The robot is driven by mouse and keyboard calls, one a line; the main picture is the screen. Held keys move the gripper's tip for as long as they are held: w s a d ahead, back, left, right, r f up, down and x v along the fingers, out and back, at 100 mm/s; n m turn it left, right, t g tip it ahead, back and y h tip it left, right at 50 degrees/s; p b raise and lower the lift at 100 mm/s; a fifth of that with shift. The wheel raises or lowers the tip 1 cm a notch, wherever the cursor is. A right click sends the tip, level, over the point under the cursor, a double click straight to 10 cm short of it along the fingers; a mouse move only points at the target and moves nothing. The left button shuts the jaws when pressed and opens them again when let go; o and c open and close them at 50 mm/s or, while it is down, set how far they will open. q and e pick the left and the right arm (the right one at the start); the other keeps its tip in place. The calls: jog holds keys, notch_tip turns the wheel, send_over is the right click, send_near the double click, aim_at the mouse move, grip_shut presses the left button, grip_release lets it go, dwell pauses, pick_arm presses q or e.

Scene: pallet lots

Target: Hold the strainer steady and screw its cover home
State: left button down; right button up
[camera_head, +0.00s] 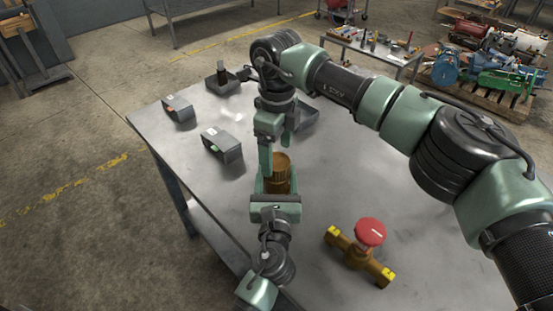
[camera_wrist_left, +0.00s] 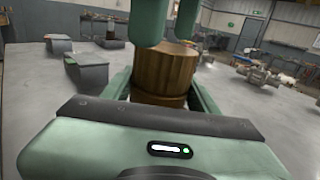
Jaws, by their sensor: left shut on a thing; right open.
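The strainer (camera_head: 279,182) is a brass-brown cylinder standing upright near the left side of the grey table (camera_head: 330,180). My left gripper (camera_head: 276,186) is shut on it from the near side, one finger on each side. In the left wrist view, a wide ribbed upper part (camera_wrist_left: 165,68), which looks like the cover, sits on the narrower lower body (camera_wrist_left: 158,98). I cannot tell how tight it is. My right gripper (camera_head: 276,152) points down just above the cover, with its fingers apart and empty.
A brass valve with a red knob (camera_head: 370,232) lies on the table at the near right. The table's right part is clear.

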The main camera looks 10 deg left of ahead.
aim_at(276, 161)
pick_arm(q)
jog(key=shift+f, duration=0.3)
pick_arm(e)
jog(key=shift+c, duration=0.5)
jog(key=shift+r, duration=0.1)
jog(key=r+n, duration=0.1)
jog(key=n, duration=0.2)
jog(key=shift+r+n, duration=0.2)
jog(key=shift+n, duration=0.1)
pick_arm(q)
jog(key=shift+s, duration=0.1)
pick_arm(e)
notch_tip(276, 161, up, 2)
jog(key=n, duration=0.5)
jog(key=shift+n, duration=0.4)
pick_arm(q)
jog(key=shift+d, duration=0.1)
pick_arm(e)
jog(key=shift+f, duration=4)
